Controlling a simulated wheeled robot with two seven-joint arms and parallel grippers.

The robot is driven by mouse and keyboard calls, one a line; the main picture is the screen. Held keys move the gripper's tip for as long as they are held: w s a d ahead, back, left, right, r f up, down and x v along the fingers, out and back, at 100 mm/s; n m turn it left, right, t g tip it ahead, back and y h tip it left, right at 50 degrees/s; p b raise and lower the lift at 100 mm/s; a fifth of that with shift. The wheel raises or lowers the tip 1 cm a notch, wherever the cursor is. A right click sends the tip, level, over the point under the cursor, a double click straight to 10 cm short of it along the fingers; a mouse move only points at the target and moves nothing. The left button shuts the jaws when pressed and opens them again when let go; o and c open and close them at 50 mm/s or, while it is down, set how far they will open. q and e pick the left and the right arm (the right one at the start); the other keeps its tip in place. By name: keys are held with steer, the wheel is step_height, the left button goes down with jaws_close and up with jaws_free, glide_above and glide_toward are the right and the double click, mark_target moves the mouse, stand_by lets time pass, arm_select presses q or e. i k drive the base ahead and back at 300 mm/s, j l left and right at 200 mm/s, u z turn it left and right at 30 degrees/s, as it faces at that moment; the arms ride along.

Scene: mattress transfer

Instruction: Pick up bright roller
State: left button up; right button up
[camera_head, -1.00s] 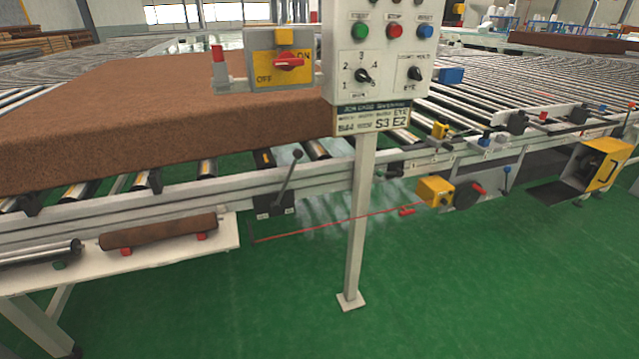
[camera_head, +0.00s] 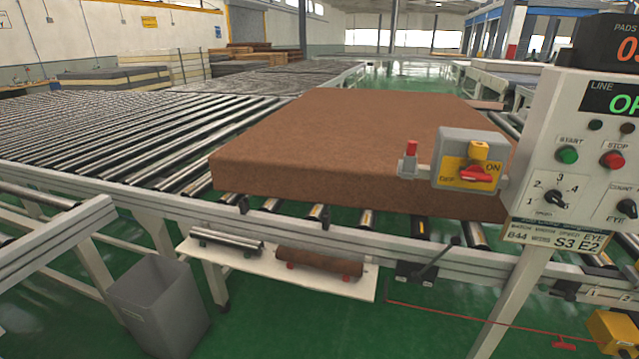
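The bright roller (camera_head: 226,240) is a shiny metal cylinder. It lies on the left part of a white shelf (camera_head: 350,289) below the front rail of the conveyor. A brown, rusty-looking roller (camera_head: 319,262) lies to its right on the same shelf, on small red supports. Neither of my grippers shows in the head view.
A brown mattress (camera_head: 340,150) lies on the roller conveyor above the shelf. A grey bin (camera_head: 158,305) stands on the green floor at the shelf's left. The control panel (camera_head: 575,165) and its post stand at the right. A lever (camera_head: 436,262) sticks out from the rail.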

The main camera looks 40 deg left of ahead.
mark_target(220, 238)
steer(key=u, duration=1.85)
